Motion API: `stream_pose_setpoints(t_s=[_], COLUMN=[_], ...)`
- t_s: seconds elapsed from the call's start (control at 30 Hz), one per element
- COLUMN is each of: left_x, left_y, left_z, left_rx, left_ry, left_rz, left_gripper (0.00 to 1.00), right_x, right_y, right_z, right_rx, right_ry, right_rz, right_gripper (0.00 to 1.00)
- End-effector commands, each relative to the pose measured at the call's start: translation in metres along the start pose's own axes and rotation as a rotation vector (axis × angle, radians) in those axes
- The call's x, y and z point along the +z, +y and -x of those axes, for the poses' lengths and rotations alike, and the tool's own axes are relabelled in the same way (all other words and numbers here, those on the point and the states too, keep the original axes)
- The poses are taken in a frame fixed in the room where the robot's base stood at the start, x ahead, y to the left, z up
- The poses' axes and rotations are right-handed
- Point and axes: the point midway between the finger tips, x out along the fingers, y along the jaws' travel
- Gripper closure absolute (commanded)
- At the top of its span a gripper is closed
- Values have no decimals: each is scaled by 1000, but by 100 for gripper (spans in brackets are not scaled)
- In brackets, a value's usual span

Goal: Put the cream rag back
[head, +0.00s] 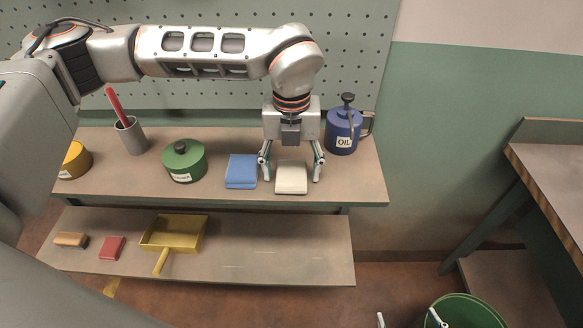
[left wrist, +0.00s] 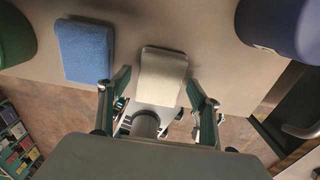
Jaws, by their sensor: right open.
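The cream rag (head: 291,182) is a folded block lying on the upper shelf (head: 345,188), near its front edge. My left gripper (head: 290,176) points down over it, with one finger on each side. The fingers are open, with a gap to the rag on both sides. In the left wrist view the cream rag (left wrist: 163,75) lies between the two spread fingers of my left gripper (left wrist: 157,84). Only the fingertips of my right gripper (head: 408,319) show, apart, at the bottom edge of the head view.
A blue rag (head: 241,171) lies just left of the cream one. A blue oil can (head: 341,132) stands to the right, a green tin (head: 184,163) further left. The lower shelf (head: 290,255) holds a yellow dustpan (head: 176,233). A green bin (head: 465,312) stands at the lower right.

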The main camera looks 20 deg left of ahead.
Motion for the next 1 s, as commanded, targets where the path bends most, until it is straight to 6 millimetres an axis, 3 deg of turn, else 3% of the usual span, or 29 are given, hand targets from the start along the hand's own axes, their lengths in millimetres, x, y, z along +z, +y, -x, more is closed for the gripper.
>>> stream_pose_setpoints(t_s=[0.27,0.7,1.0], left_x=[1,1,0], left_y=[0,-1,0], left_z=[14,100,123], left_rx=[-2,-2,0], left_ry=[-2,-4,-1], left_rz=[1,0,-1], left_gripper=[37,37,37], right_x=[-4,6,7], right_y=[1,-1,-2], right_z=[1,-2,-2], right_rx=[1,-1,-2], right_ry=[5,-4,-6], right_rz=[0,0,0], right_gripper=[17,17,17])
